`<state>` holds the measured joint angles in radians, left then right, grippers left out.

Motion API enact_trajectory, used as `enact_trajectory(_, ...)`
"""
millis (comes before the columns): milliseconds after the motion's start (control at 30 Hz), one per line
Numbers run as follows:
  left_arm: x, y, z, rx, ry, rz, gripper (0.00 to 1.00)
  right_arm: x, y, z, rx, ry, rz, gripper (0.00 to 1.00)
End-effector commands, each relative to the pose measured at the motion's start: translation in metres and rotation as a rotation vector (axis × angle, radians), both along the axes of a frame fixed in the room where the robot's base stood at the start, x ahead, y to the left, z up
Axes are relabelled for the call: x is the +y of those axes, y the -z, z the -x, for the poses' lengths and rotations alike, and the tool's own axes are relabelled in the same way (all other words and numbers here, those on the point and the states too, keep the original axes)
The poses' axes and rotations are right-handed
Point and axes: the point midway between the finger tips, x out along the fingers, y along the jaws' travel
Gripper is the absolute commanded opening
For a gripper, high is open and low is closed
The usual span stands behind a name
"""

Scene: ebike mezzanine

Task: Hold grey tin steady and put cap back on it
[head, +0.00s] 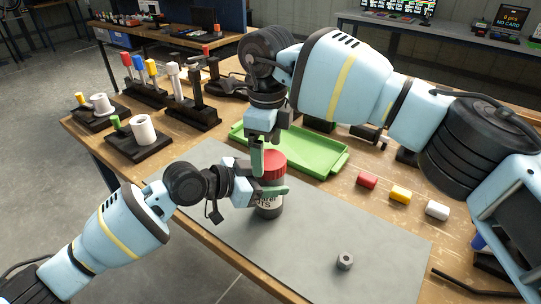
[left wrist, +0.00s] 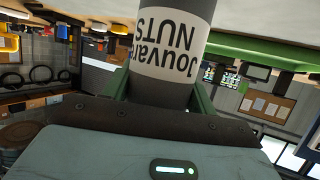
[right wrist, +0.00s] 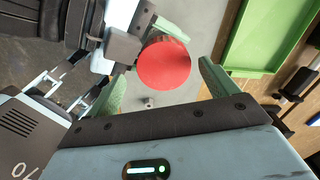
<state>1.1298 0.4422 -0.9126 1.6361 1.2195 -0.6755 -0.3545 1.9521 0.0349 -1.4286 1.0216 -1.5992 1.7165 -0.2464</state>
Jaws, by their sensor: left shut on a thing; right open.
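The grey tin (head: 268,208), with a pale label, stands upright on the grey mat. Its label reads "Jouvara NUTS" in the left wrist view (left wrist: 172,45). My left gripper (head: 268,190) is shut on the tin's sides, below its top. The red cap (head: 272,166) sits at the top of the tin; whether it is fully seated I cannot tell. My right gripper (head: 262,156) points down from above and is open. In the right wrist view the cap (right wrist: 165,63) lies between its spread fingers, with gaps at both sides. The tin is hidden beneath the cap there.
A hex nut (head: 345,261) lies on the grey mat (head: 300,270). A green tray (head: 325,160) is behind the tin. Red, yellow and white blocks (head: 400,195) lie to the right. Black stands with handled tools (head: 150,90) are at the back left. The mat's front is mostly clear.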

Motion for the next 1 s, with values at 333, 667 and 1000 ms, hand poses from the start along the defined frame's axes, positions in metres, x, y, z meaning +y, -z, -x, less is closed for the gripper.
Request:
enact_trajectory(333,-0.001,0.001,0.001,0.003,0.003,-0.001,0.0,-0.003,-0.014,-0.002,0.001,0.007,0.004,0.86)
enact_trajectory(667,-0.001,0.001,0.002,0.003,0.003,-0.001,0.0,-0.003,-0.024,-0.003,-0.002,-0.124,0.004,0.82)
enact_trajectory(1000,-0.001,0.001,0.002,0.003,0.004,0.0,0.0,-0.003,-0.046,-0.003,-0.001,-0.449,0.003,0.82)
